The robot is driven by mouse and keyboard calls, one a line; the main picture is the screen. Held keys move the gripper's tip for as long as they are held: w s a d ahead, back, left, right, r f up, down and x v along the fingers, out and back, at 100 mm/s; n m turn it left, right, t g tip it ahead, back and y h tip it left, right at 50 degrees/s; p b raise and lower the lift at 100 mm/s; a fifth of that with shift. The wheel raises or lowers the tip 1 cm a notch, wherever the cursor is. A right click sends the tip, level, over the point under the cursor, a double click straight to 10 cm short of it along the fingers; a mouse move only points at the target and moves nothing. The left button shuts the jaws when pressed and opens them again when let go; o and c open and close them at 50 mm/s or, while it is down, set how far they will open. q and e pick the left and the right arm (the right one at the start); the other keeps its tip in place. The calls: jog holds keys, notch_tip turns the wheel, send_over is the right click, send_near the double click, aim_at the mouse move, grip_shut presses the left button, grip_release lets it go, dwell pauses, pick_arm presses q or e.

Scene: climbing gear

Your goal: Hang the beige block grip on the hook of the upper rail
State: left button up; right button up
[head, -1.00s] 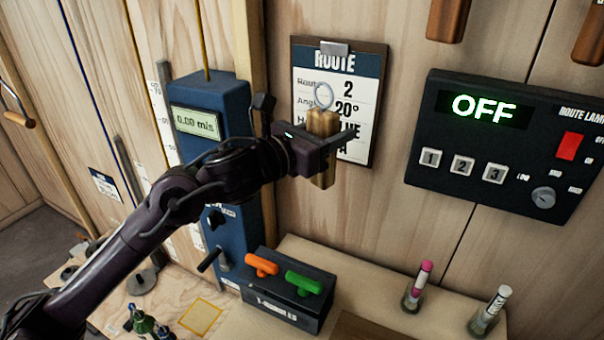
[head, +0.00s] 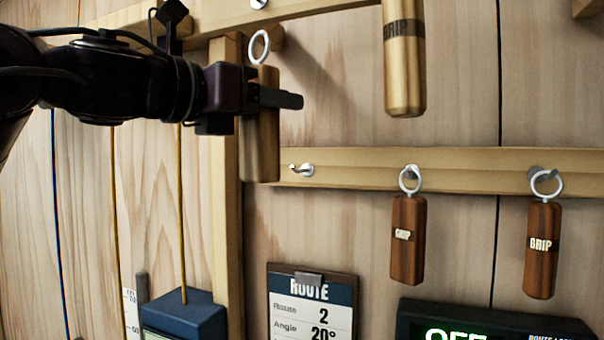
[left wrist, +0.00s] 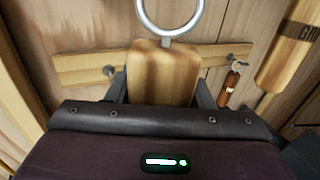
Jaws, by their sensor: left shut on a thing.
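My left gripper (head: 272,98) is shut on the beige block grip (head: 261,145), which hangs upright with its white ring (head: 259,46) on top. The grip and ring also show in the left wrist view (left wrist: 162,72). The upper rail (head: 300,15) runs along the top of the head view, with a hook (head: 258,4) at the top edge, above the ring. The ring is apart from that hook. My right gripper is not in view.
A larger beige grip (head: 404,60) hangs right of my gripper. The lower rail (head: 450,165) has an empty hook (head: 302,169) and two brown grips (head: 408,240) (head: 542,250). A route board (head: 312,305), blue device (head: 185,315) and black lamp panel (head: 490,322) are below.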

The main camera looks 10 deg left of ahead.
aim_at(251, 47)
pick_arm(q)
jog(key=s+a+r+n+t+y+p, duration=0.2)
jog(key=s+a+r, duration=0.3)
jog(key=s+r, duration=0.45)
jog(key=shift+w+d+f, duration=0.1)
jog(key=shift+w+d, duration=0.25)
jog(key=shift+w, duration=1.15)
jog(key=shift+w+d+f, duration=0.1)
jog(key=shift+w+d, duration=0.2)
jog(key=shift+w, duration=1.15)
jog(key=shift+w+d+f, duration=0.1)
jog(key=shift+w+d, duration=0.25)
jog(key=shift+w, duration=1.15)
jog(key=shift+w+d+f, duration=0.2)
jog(key=shift+w+f, duration=0.25)
jog(key=shift+w, duration=0.2)
jog(key=o, duration=1.1)
